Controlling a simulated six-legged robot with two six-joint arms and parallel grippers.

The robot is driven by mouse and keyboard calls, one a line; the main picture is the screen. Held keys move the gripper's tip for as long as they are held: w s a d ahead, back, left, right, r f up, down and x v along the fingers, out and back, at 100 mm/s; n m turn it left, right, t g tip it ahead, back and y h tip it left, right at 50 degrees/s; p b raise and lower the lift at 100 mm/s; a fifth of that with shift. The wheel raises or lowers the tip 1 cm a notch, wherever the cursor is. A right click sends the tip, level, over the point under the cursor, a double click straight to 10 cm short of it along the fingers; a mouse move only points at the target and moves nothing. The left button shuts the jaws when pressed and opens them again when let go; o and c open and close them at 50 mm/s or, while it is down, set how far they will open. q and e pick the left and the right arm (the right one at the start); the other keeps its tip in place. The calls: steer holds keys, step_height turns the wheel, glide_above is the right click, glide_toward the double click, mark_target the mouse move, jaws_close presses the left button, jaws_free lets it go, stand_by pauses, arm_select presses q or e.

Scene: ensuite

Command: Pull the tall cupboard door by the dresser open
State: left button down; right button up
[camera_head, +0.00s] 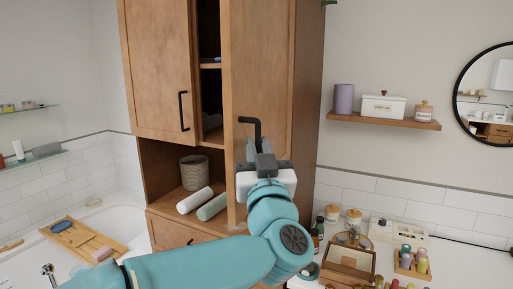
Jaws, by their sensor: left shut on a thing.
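The tall wooden cupboard door (268,85) stands partly open, with its free left edge swung out toward me. Shelves show in the gap to its left. Its black bar handle (256,127) is near that free edge. My left gripper (262,158) is shut on the lower part of this handle, in front of the door. The gripper and wrist hide the handle's lower end and part of the door. My right gripper is not in view.
A second wooden door (158,65) with a black handle is closed at the left. Below it, an open niche holds a woven basket (195,172) and rolled towels (212,206). The dresser top at right holds a wooden box (350,262) and several bottles. A wall shelf (385,121) is above.

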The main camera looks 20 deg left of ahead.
arm_select(q)
steer(key=shift+r, duration=0.2)
steer(key=shift+y, duration=0.3)
steer(key=shift+a, duration=0.1)
steer(key=c, duration=1.4)
jaws_free()
steer(key=shift+c, duration=0.2)
steer(key=shift+w+f, duration=0.1)
steer(key=shift+f, duration=0.05)
